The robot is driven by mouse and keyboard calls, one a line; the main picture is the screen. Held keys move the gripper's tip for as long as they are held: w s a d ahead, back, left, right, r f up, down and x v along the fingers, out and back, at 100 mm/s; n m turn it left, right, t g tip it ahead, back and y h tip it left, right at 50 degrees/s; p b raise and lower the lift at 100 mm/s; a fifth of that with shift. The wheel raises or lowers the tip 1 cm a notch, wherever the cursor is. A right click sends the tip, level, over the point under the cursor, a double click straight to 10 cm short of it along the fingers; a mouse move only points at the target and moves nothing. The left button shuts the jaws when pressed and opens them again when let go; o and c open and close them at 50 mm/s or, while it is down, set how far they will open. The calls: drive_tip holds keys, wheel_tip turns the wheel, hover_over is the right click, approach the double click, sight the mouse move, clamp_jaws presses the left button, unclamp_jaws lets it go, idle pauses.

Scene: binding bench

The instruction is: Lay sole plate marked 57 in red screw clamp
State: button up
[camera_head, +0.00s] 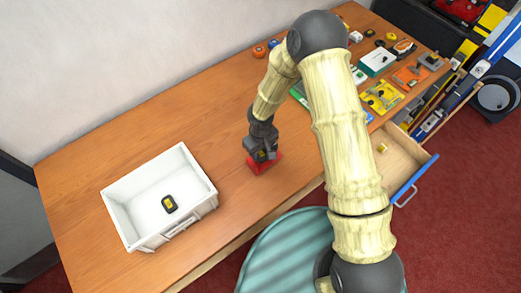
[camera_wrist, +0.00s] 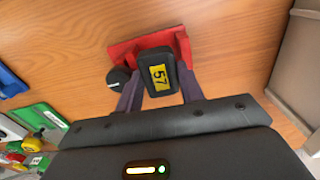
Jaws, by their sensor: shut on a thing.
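The sole plate marked 57 (camera_wrist: 158,75) is a small black block with a yellow label, seen in the wrist view. My gripper (camera_wrist: 157,98) is shut on it, one finger on each side. The red screw clamp (camera_wrist: 148,42) is right at the plate, with its black knob (camera_wrist: 117,77) to the left. The plate overlaps the clamp in the wrist view; I cannot tell whether it rests in it. In the head view my gripper (camera_head: 262,157) is over the red clamp (camera_head: 264,166) on the bench, and hides the plate.
A white crate (camera_head: 120,218) at the left holds another black plate with a yellow label (camera_head: 169,204). Several tools and coloured clamps, one yellow (camera_head: 381,97), crowd the bench's far right. An open drawer (camera_head: 405,165) juts out at the right. The bench between crate and clamp is clear.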

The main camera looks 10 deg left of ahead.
drive_tip(key=shift+f+b, duration=0.3)
drive_tip(key=shift+f, duration=0.05)
idle(0.3)
drive_tip(key=o, duration=0.9)
drive_tip(key=shift+o, duration=1)
drive_tip(key=shift+d, duration=0.15)
drive_tip(key=shift+r, duration=0.1)
drive_tip(key=shift+r+p, duration=2.6)
drive_tip(key=shift+r, duration=1.1)
